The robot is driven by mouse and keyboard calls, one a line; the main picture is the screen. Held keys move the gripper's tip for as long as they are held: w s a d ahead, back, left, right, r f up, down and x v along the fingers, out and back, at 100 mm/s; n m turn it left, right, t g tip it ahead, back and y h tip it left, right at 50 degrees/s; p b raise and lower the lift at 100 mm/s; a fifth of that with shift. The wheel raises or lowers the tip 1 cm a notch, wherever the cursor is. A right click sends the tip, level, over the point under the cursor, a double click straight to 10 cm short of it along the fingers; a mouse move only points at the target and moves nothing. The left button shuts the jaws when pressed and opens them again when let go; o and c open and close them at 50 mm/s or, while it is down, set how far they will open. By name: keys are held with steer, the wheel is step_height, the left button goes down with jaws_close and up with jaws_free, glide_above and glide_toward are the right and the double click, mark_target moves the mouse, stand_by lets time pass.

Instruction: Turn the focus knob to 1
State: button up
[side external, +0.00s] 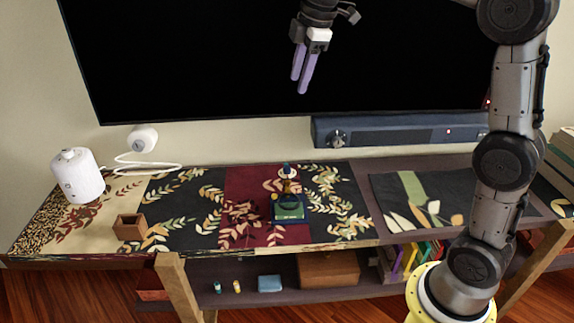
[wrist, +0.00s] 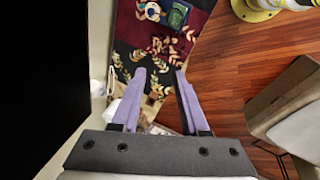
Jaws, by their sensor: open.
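A small dark-blue device with a green top plate (side external: 288,207) stands on the patterned cloth near the middle of the bench. A blue-and-white upright part (side external: 287,172) rises at its back. The device also shows at the top of the wrist view (wrist: 178,15). Its focus knob and any markings are too small to make out. My gripper (side external: 299,86) hangs high above the bench, in front of the dark screen and well clear of the device. Its two purple fingers are apart with nothing between them, as the wrist view also shows (wrist: 160,74).
A black screen (side external: 220,60) hangs behind, with a soundbar (side external: 400,130) below it. A white canister (side external: 78,176), a white round-headed item (side external: 142,139) and a brown open box (side external: 130,227) stand left on the bench (side external: 390,228). The cloth around the device looks clear.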

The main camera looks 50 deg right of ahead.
steer(key=w+d+f, duration=0.3)
steer(key=w+f, duration=0.2)
steer(key=w, duration=0.1)
steer(key=g, duration=0.3)
glide_above(287, 167)
step_height(287, 167, down, 17)
step_height(287, 167, down, 12)
steer(key=shift+f, duration=0.2)
jaws_close()
